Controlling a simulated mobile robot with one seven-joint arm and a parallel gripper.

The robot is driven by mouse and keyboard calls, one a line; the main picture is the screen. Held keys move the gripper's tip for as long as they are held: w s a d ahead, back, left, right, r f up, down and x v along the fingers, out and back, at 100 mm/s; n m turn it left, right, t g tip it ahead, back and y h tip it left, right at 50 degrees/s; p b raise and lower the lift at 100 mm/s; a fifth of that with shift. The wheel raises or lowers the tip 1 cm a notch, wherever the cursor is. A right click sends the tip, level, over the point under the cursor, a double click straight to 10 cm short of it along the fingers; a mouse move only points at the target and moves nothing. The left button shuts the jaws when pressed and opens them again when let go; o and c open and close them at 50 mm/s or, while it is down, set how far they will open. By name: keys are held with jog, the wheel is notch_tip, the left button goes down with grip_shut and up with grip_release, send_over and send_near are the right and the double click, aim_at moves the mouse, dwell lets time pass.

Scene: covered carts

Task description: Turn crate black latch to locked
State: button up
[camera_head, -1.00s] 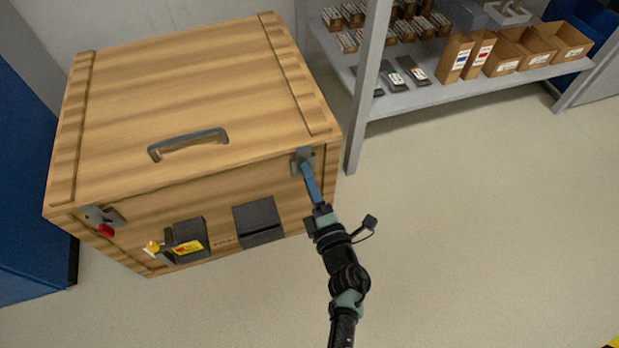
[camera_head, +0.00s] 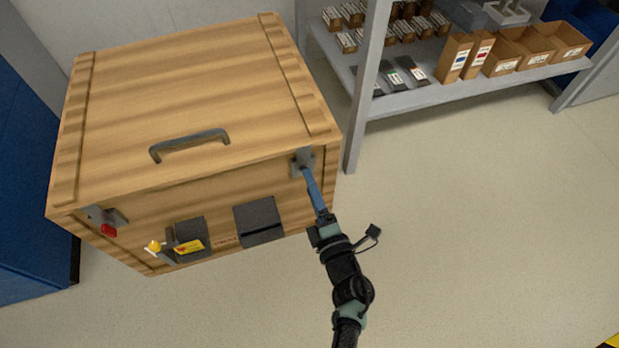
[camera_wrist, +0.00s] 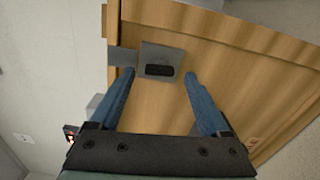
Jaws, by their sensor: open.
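The wooden crate (camera_head: 190,100) stands on the floor at the left in the head view. Its right front latch (camera_head: 302,160) is a grey plate at the upper right corner. The wrist view shows a black latch handle (camera_wrist: 159,71) lying level on a grey plate (camera_wrist: 160,55). My gripper (camera_head: 306,175) is open, and its blue fingers point at this latch. In the wrist view my gripper (camera_wrist: 162,78) has one finger on each side of the black handle, with visible gaps.
A grey handle (camera_head: 189,143) is on the lid. A shelf (camera_head: 480,85) with cartons stands behind right. The right floor is clear.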

jog(key=p+v, duration=0.3)
jog(key=v, duration=0.7)
jog(key=shift+s+d, duration=0.15)
jog(key=shift+s, duration=0.25)
jog(key=shift+w+r, duration=0.1)
jog(key=shift+r, duration=0.05)
